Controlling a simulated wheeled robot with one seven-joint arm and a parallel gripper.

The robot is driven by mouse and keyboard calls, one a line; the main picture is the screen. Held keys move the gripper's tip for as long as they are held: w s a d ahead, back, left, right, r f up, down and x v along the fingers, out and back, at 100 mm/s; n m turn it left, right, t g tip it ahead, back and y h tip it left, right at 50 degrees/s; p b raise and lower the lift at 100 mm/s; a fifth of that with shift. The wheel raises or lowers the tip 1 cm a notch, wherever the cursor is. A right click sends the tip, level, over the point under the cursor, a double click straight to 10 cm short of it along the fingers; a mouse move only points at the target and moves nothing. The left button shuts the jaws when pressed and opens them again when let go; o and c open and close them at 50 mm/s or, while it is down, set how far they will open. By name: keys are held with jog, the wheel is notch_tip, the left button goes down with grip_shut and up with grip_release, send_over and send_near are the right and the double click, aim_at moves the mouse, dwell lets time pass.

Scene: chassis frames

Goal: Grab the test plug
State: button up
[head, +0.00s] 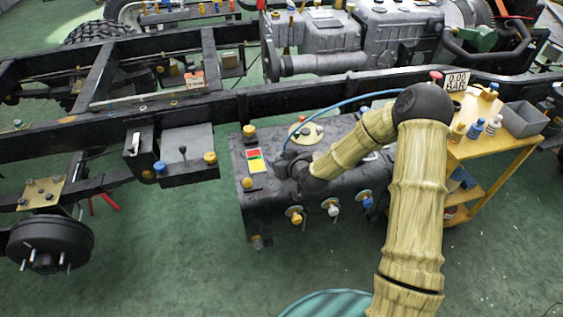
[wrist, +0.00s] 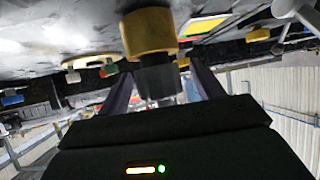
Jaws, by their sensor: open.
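In the wrist view a plug with a broad yellow cap (wrist: 148,32) and a dark lower body sits close ahead, against the grey tank surface. My gripper (wrist: 160,72) is open, with one finger on each side of the plug's dark body; I cannot tell whether they touch it. In the head view my gripper (head: 293,165) is a dark shape at the dark grey tank (head: 262,215), partly hidden by my arm. A yellow-capped plug (head: 247,183) is on the tank left of it. I cannot tell which plug is the test plug.
Yellow (head: 297,217), white (head: 333,209) and blue (head: 368,203) plugs line the tank's front. A red, yellow and green label (head: 254,160) is beside my gripper. A black chassis rail (head: 230,103) runs behind. A yellow cart (head: 500,145) stands right. Green floor is open in front.

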jog(key=shift+d, duration=0.15)
jog(key=shift+s, duration=0.1)
jog(key=c, duration=1.2)
jog(key=shift+o, duration=0.2)
jog(key=shift+a, duration=0.2)
notch_tip(320, 180, up, 10)
jog(key=shift+r+p, duration=0.1)
jog(key=shift+p, duration=0.8)
